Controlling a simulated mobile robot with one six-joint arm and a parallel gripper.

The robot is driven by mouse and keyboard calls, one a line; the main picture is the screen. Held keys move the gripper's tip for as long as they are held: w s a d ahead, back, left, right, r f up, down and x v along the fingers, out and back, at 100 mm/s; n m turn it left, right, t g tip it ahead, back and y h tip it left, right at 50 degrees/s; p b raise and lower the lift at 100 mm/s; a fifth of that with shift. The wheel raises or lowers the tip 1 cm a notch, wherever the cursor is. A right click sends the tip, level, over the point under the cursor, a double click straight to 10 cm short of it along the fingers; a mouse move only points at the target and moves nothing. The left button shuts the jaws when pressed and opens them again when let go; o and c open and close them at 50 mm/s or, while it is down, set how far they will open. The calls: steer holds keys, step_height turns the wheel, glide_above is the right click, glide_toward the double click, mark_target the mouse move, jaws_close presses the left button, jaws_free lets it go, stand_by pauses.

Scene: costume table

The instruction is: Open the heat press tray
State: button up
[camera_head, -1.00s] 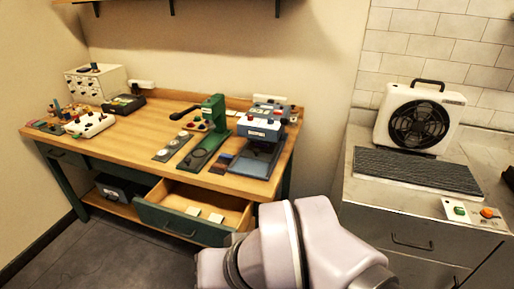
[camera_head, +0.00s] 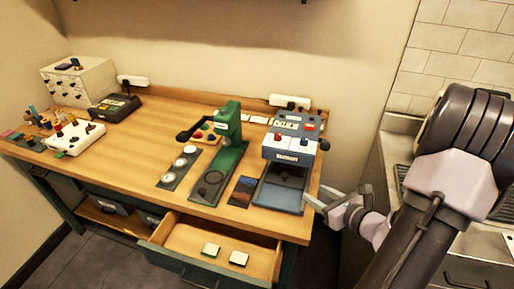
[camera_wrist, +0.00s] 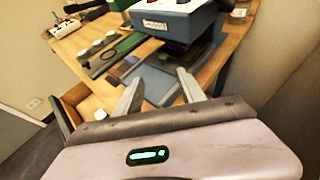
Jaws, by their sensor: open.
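The heat press (camera_head: 290,145) is a blue and white machine with red knobs, standing at the right end of the wooden table. Its tray (camera_head: 282,198) is a flat blue-grey plate at the base, reaching toward the table's front edge. My gripper (camera_head: 319,198) is open and empty, just right of the tray's front end. In the wrist view the two fingers of my gripper (camera_wrist: 159,79) point toward the tray (camera_wrist: 158,88), with the press's upper body (camera_wrist: 172,20) above. Whether a finger touches the tray cannot be told.
An open drawer (camera_head: 165,231) with two small pads juts out below the table front. A green hand press (camera_head: 226,150) and a dark strip with round discs (camera_head: 178,167) stand left of the heat press. A metal counter (camera_head: 374,190) is at the right.

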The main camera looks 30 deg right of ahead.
mark_target(287, 177)
steer(key=b+x, duration=0.1)
steer(key=x, duration=0.4)
steer(key=b+x, duration=0.1)
steer(key=x, duration=0.5)
steer(key=b+x, duration=0.1)
steer(key=x, duration=0.4)
steer(key=shift+w+d+f+b, duration=0.15)
steer(key=shift+d+f+b, duration=0.15)
steer(key=shift+b, duration=0.05)
jaws_close()
stand_by(0.4)
